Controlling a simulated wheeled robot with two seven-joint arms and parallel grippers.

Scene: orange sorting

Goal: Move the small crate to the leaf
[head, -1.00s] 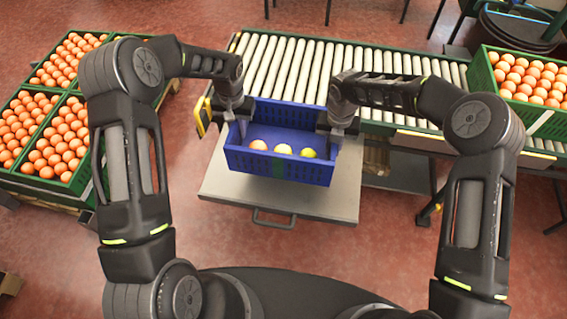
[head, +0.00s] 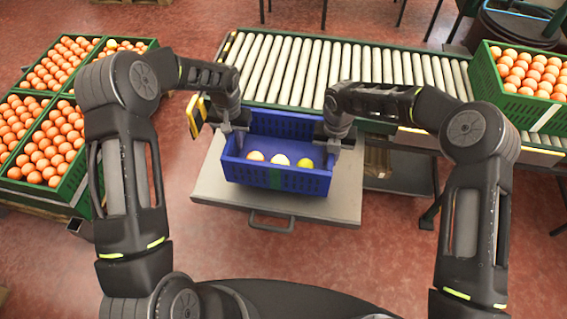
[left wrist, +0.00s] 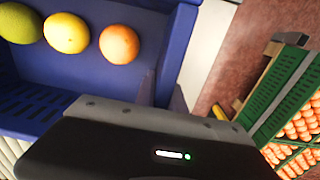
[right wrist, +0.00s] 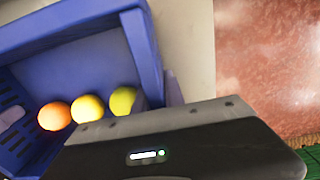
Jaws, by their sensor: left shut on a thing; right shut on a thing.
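The small crate (head: 297,183) is blue and holds an orange fruit, a yellow one and a yellow-green one in a row. It is level over the leaf (head: 343,204), a grey plate with a front handle beside the conveyor. I cannot tell whether its bottom touches the leaf. My left gripper (head: 234,140) is shut on the crate's left end wall, and my right gripper (head: 332,145) is shut on its right end wall. The crate also shows in the left wrist view (left wrist: 130,80) and the right wrist view (right wrist: 90,45). The fingertips are partly hidden.
The roller conveyor (head: 300,70) runs behind the leaf. A green crate of oranges (head: 520,105) stands on its right end. Several green crates of oranges (head: 75,190) stand at the left. Bare floor lies in front of the leaf.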

